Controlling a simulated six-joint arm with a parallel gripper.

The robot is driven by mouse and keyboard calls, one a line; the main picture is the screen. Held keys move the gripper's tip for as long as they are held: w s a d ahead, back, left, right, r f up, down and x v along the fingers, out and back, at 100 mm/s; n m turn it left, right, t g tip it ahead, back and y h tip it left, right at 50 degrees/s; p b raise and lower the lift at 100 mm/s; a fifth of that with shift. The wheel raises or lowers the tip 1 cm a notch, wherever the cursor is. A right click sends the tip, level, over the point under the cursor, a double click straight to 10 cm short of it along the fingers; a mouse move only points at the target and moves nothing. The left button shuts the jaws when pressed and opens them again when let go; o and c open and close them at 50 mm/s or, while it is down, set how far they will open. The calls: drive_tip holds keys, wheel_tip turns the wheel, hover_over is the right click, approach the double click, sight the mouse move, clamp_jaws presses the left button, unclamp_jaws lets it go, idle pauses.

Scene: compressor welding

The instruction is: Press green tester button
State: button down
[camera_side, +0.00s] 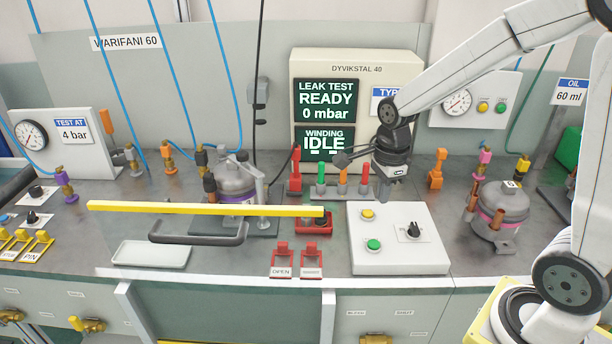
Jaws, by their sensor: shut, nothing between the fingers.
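The white tester box (432,255) stands on the bench right of centre. On its top are a green button (374,245) at the front left, a yellow button (367,214) behind it and a black rotary knob (411,230) at the right. My gripper (385,194) points down behind the box's back edge in the picture, higher up than the green button and apart from it. Its fingers are shut with nothing between them. The tester display (326,102) reads "LEAK TEST READY 0 mbar", with "WINDING IDLE" below.
A yellow bar (205,208) crosses in front of a grey compressor (236,180) at the left. Red holders (282,258) sit left of the box, with coloured connectors (342,180) behind. Another compressor (498,212) stands at the right. The space directly above the box's buttons looks clear.

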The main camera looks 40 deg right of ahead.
sight(374, 243)
drive_tip(key=m, duration=0.2)
drive_tip(key=d+m, duration=0.1)
drive_tip(key=shift+w+r+m, duration=0.35)
drive_tip(key=shift+r+m, duration=0.05)
drive_tip(key=shift+f, duration=7)
drive_tip(key=shift+f, duration=0.1)
